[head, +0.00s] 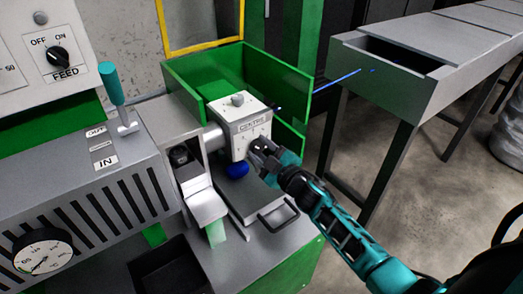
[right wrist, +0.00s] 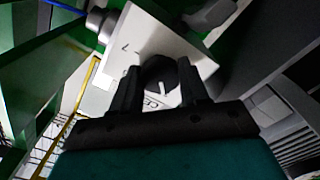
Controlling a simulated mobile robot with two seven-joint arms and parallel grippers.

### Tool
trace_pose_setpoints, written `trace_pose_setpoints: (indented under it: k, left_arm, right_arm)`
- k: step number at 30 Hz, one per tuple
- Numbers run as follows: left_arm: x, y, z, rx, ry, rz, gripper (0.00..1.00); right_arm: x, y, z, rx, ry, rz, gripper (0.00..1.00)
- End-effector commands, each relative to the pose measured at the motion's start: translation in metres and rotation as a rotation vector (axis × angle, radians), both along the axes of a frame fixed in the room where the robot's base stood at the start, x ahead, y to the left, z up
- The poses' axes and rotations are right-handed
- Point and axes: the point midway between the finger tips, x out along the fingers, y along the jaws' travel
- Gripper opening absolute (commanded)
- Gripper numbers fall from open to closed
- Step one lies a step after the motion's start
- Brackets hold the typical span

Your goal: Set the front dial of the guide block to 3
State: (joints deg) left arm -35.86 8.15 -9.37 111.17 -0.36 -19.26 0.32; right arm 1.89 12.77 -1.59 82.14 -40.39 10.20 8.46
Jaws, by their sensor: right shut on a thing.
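The guide block (head: 243,121) is a white box marked "CENTRE" on the machine in the middle of the head view. Its front dial is mostly hidden by my gripper there. In the right wrist view the front dial (right wrist: 160,77) is a round black knob with a white pointer line on the white face of the block (right wrist: 142,43). My right gripper (head: 262,150) is at the block's front face. Its two fingers stand on either side of the knob in the right wrist view (right wrist: 158,88), shut on it. The number at the pointer cannot be read. My left gripper is not in view.
A grey knob (head: 238,100) sits on top of the block. A blue round part (head: 236,170) is just below it. Green guard walls (head: 290,88) stand behind. A blue cable (head: 340,80) runs right to a grey trough (head: 385,85). A handle (head: 278,214) stands below my gripper.

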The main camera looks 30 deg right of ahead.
Motion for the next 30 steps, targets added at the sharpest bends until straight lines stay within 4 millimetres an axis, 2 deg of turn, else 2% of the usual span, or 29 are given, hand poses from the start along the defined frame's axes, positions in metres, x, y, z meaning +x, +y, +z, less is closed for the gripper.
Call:
trace_pose_setpoints:
  k: [13, 14, 15, 21, 30]
  left_arm:
    - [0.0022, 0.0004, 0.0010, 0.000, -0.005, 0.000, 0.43]
    - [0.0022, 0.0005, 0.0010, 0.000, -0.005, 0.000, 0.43]
    - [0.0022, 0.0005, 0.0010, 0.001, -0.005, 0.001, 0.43]
    - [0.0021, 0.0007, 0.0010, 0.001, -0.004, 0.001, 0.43]
    - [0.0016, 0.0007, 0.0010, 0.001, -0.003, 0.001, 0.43]
  right_arm:
    - [-0.0003, -0.0001, -0.0005, -0.012, 0.000, 0.000, 0.14]
    - [-0.0003, -0.0001, -0.0005, -0.012, 0.000, 0.000, 0.45]
    - [-0.0003, -0.0001, -0.0005, -0.012, 0.000, 0.000, 0.49]
    - [-0.0002, -0.0002, -0.0004, -0.011, 0.000, 0.000, 0.68]
    - [-0.0020, -0.0003, -0.0005, -0.011, 0.000, 0.000, 0.69]
